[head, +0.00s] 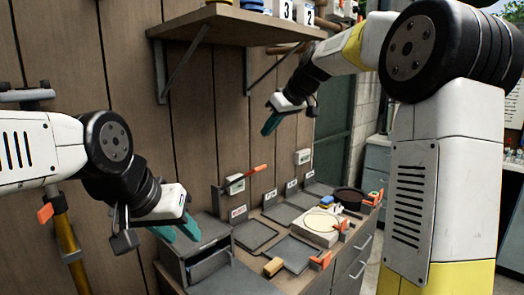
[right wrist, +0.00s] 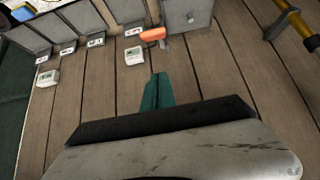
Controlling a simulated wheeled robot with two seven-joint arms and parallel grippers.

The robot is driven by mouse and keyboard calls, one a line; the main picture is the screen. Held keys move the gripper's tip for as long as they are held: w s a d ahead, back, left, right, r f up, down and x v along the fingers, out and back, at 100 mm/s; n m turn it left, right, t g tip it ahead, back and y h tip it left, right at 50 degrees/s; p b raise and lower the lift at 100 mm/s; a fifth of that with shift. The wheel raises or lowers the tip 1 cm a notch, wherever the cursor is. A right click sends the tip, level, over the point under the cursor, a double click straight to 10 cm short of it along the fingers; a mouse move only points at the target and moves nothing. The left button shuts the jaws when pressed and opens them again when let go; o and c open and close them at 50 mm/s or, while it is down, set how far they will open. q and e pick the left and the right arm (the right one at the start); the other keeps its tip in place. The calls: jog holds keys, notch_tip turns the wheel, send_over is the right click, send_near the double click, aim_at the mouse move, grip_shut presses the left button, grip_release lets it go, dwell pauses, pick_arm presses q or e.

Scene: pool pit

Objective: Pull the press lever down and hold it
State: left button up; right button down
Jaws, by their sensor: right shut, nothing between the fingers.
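The lever with an orange handle (head: 257,170) is at the wall side of the bench, its handle tilted up to the right in the head view. I take it to be the press lever. The handle also shows in the right wrist view (right wrist: 152,34), beyond my fingertips. My right gripper (head: 272,123) is shut and empty, in the air above the lever and apart from it. Its teal fingers are together in the right wrist view (right wrist: 157,88). My left gripper (head: 180,230) has its teal fingers apart, empty, beside a grey metal box (head: 208,250) at the bench's left end.
A shelf (head: 235,24) on brackets juts from the plank wall above my right gripper. A white wall box (head: 303,156) hangs behind.

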jog(key=x, duration=0.9)
jog(key=shift+w+a+f, duration=0.1)
jog(key=shift+a+f, duration=0.1)
jog(key=shift+f, duration=0.15)
jog(key=f, duration=0.1)
jog(key=s+d+f, duration=0.1)
jog(key=shift+s+d+f, duration=0.2)
jog(key=shift+d+f, duration=0.05)
jog(key=shift+s+d+f, duration=0.1)
jog(key=shift+s+f, duration=0.05)
jog(key=shift+f, duration=0.15)
jog(key=shift+f, duration=0.1)
